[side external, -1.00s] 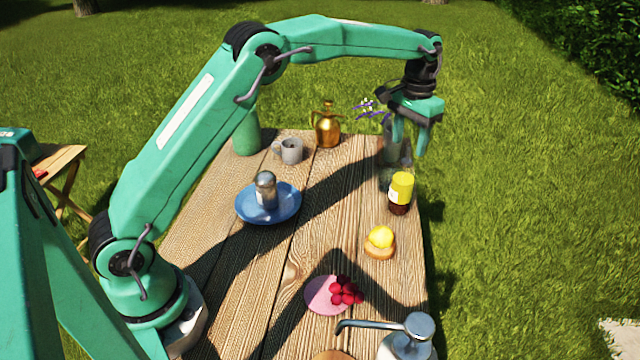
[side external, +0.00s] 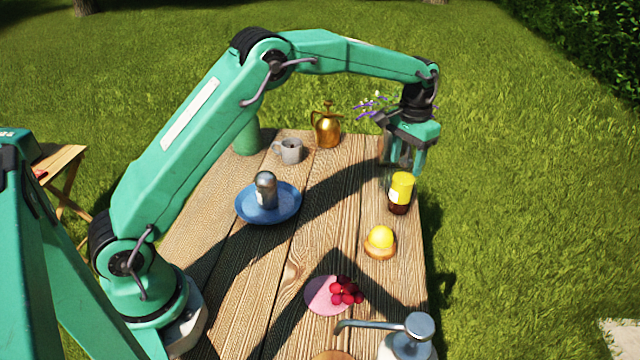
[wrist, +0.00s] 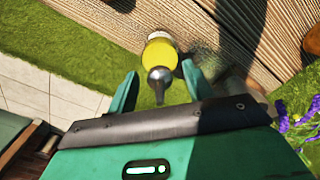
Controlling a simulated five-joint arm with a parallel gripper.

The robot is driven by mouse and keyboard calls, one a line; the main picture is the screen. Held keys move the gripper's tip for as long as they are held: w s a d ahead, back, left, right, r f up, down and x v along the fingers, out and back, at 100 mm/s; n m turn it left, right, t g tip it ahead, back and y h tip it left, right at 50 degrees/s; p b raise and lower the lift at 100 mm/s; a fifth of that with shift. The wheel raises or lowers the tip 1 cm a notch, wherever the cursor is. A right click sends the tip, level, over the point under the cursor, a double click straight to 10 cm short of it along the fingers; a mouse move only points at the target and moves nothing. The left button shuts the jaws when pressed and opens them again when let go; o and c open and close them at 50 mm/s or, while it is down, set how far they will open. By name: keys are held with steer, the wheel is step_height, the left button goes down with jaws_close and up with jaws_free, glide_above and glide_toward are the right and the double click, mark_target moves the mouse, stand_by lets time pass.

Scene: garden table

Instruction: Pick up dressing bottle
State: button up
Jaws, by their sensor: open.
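The dressing bottle (side external: 401,186) stands upright near the table's right edge in the side view, yellow above and dark brown below, with a pale label. In the wrist view the bottle (wrist: 159,52) shows yellow with a white label, and its grey rounded stopper lies between my fingers. My gripper (side external: 405,166) is open above the bottle, with its fingers pointing down around the bottle's top. The wrist view shows both fingers of my gripper (wrist: 160,87) apart, one on each side of the stopper. Whether they touch it cannot be told.
A glass vase with purple flowers (wrist: 286,112) stands close behind the bottle. A gold jug (side external: 327,130), a grey mug (side external: 291,151) and a blue plate (side external: 283,213) with a shaker stand further left.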

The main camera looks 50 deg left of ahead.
jaws_close()
steer(key=shift+r, duration=0.1)
stand_by(1.2)
